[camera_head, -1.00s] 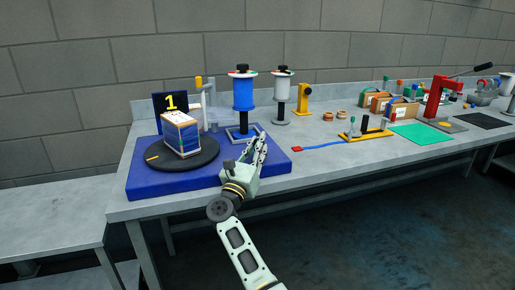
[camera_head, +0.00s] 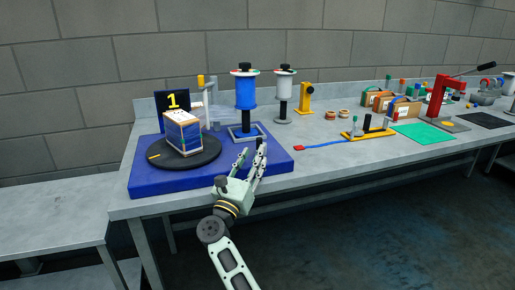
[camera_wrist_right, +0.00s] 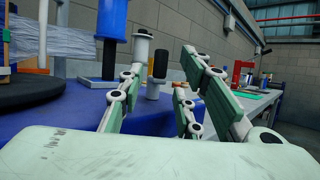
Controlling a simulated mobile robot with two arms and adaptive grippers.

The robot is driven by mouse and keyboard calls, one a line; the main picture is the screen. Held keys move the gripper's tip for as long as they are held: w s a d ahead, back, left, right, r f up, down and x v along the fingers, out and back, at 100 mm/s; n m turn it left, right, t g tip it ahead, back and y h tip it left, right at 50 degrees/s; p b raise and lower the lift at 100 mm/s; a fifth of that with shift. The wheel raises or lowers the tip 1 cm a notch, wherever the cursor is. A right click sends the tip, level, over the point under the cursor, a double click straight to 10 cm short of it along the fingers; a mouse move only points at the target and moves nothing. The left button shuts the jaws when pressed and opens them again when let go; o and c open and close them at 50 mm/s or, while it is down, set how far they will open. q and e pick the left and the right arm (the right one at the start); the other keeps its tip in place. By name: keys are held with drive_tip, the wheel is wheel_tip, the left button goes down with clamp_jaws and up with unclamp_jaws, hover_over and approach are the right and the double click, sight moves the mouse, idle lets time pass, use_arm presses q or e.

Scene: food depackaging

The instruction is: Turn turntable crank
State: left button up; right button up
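The turntable is a black disc (camera_head: 207,157) on a blue base (camera_head: 160,184), with a blue wrapped box (camera_head: 181,135) standing on it. My right gripper (camera_head: 251,152) is at the front right edge of the base, with its fingers spread and pointing away from me. In the right wrist view the fingers (camera_wrist_right: 165,62) stand apart, and a black upright knob (camera_wrist_right: 160,63) with a pale foot shows beyond and between them. It may be the crank handle; the fingers do not visibly close on it. The crank is not clear in the head view. My left gripper is out of view.
A blue spool stand (camera_head: 246,93) and a white spool stand (camera_head: 284,85) rise behind the gripper. A yellow bracket (camera_head: 304,98) and a yellow fixture (camera_head: 368,133) stand farther right. The bench front right of the base is clear.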

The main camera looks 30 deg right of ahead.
drive_tip(key=v, duration=0.6)
drive_tip(key=shift+a, duration=0.15)
